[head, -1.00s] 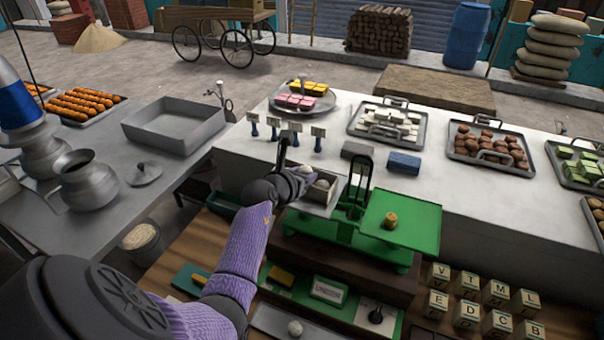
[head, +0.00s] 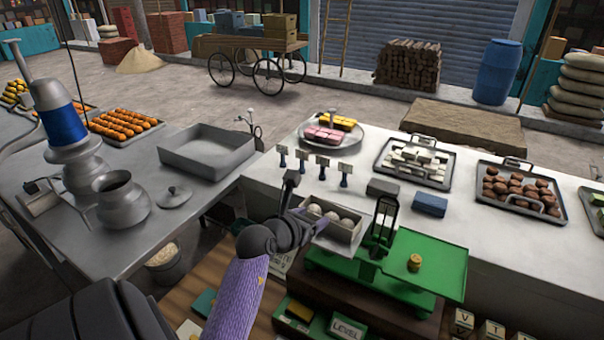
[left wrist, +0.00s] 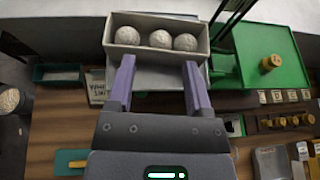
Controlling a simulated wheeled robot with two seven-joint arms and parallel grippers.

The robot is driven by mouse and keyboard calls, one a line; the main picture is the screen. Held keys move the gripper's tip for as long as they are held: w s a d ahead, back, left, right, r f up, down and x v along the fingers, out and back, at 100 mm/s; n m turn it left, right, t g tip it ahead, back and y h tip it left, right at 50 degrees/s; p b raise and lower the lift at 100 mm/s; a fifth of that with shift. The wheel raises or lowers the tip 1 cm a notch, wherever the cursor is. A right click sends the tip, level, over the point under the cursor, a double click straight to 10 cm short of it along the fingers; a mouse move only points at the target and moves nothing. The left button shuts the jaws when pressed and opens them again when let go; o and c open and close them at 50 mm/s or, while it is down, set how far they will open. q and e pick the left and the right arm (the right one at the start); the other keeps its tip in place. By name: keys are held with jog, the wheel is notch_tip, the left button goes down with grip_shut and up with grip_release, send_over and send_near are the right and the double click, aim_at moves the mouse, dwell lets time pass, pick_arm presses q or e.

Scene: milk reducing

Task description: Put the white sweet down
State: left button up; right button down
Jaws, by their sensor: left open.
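Three round white sweets (left wrist: 159,39) sit in a row in an open grey box (left wrist: 121,36). In the head view the sweets (head: 331,216) are partly hidden by the box wall. The box stands on the left pan of a green balance scale (head: 345,268). My left gripper (left wrist: 157,75) is open and empty, its purple fingers at the near side of the box. In the head view the left gripper (head: 303,224) is seen from behind, just left of the box. My right gripper is not in view.
A brass weight (head: 414,262) rests on the scale's right green pan (head: 440,270). The scale's dark upright (head: 383,225) stands just right of the box. Small label stands (head: 322,168) and dark blocks (head: 430,203) are on the white counter behind.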

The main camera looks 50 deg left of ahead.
pick_arm(q)
jog(key=v, duration=0.4)
jog(key=shift+s, duration=0.1)
dwell(2.4)
